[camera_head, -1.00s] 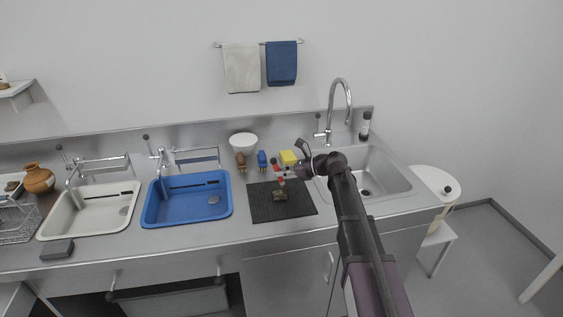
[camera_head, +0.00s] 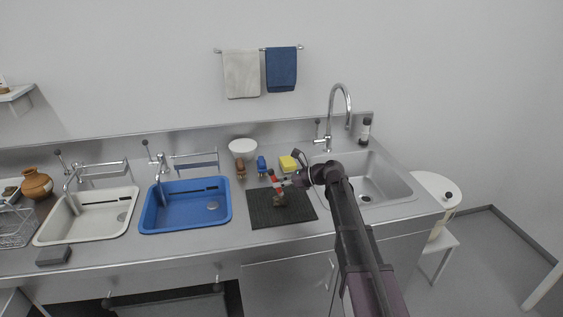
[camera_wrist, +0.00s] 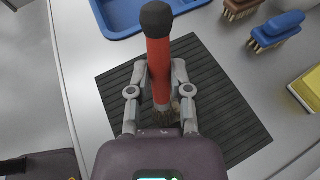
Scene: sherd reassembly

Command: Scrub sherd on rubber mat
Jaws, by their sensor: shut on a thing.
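The black ribbed rubber mat (camera_head: 262,212) lies on the steel counter between the blue basin and the right sink; it also shows in the wrist view (camera_wrist: 225,105). My gripper (camera_head: 281,184) is shut on a red-handled brush (camera_wrist: 160,62) with a black end cap. The brush is held roughly upright over the mat, bristles down. The sherd (camera_head: 279,199) is a small brownish piece on the mat, right under the brush. In the wrist view the bristles and gripper hide most of it, and I cannot tell whether the bristles touch it.
A brown brush (camera_head: 240,171), a blue brush (camera_head: 262,165) and a yellow sponge (camera_head: 288,163) lie behind the mat. A white bowl (camera_head: 243,148) stands at the back. The blue basin (camera_head: 150,222) is left, the steel sink (camera_head: 398,188) right.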

